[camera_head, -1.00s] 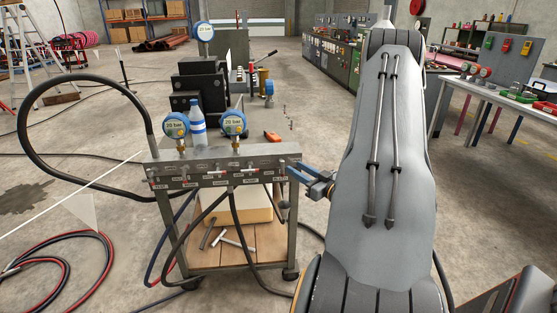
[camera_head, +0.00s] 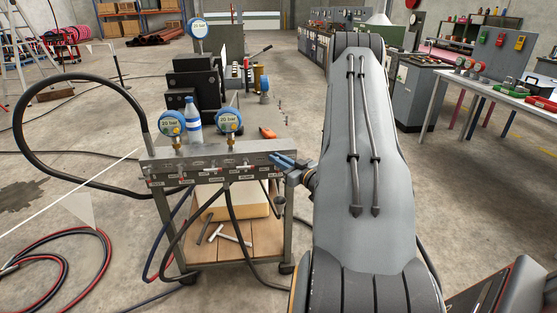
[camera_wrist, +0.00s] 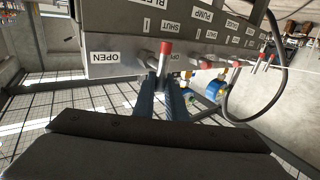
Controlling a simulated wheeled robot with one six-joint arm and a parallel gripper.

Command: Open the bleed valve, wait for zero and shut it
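The steel valve manifold (camera_head: 215,160) runs across the front of the cart, with a row of red-tipped levers and white labels. The bleed valve's red-tipped lever (camera_wrist: 165,48) stands below a partly cut-off label starting "BLE", with SHUT above the lever and OPEN to its left. My gripper (camera_head: 281,160) is at the manifold's right end. In the wrist view its blue fingers (camera_wrist: 160,82) are open, slightly apart, with their tips close to this lever; contact is unclear. Two blue gauges, left (camera_head: 171,123) and right (camera_head: 229,120), seem to read 20 bar.
A third gauge (camera_head: 198,28) stands higher at the back; its reading is too small. A black hose (camera_head: 75,78) loops left. Other levers (camera_wrist: 235,70) stand beside the bleed lever.

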